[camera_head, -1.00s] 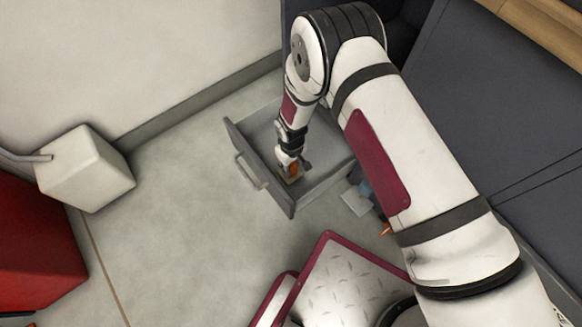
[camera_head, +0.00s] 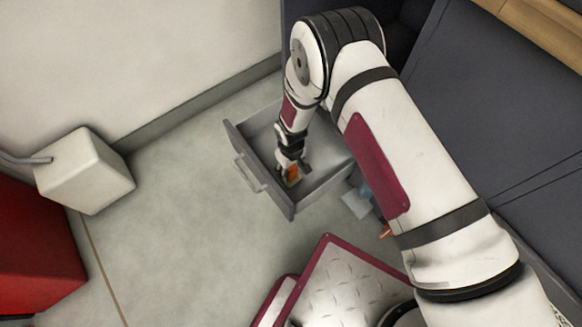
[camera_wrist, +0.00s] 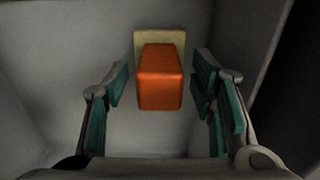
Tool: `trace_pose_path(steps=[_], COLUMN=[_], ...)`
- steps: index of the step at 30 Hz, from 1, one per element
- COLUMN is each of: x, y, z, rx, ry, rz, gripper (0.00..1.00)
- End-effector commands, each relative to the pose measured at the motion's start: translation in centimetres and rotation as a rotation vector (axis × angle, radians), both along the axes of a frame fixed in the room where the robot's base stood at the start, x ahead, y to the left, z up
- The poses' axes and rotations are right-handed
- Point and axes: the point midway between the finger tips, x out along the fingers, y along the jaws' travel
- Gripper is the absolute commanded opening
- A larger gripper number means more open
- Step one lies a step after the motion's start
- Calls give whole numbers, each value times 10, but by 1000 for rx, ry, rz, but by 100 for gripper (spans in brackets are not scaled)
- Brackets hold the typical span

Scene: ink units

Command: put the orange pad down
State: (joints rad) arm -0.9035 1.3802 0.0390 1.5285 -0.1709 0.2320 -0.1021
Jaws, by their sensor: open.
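The orange pad (camera_wrist: 160,78) is a small block with a pale yellowish piece (camera_wrist: 158,38) at its far end. In the wrist view it lies between the two fingers of my gripper (camera_wrist: 160,85), with a gap on each side. My gripper is open, with teal finger pads. In the head view the gripper (camera_head: 291,168) is down inside an open grey drawer (camera_head: 317,188), and the orange pad (camera_head: 293,174) shows at its fingertips. Whether the pad rests fully on the drawer floor is hard to tell.
The drawer's front panel with its handle (camera_head: 248,172) stands to the left of my gripper. A dark grey cabinet (camera_head: 500,110) is at the right. A white box (camera_head: 84,170) and a red block (camera_head: 38,250) stand at the left. The floor (camera_head: 185,225) between is clear.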

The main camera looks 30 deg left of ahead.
Motion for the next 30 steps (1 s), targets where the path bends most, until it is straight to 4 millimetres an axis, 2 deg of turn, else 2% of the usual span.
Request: trace_pose_path(steps=[1, 9, 15, 21, 30], x=[1, 1, 0, 0, 0], y=[1, 1, 1, 1, 0], z=[12, 69, 102, 116, 117], rx=[2, 3, 2, 2, 1], ry=[-2, -2, -1, -1, 0], rz=[0, 0, 0, 0, 0], gripper=[51, 51, 51, 51, 51])
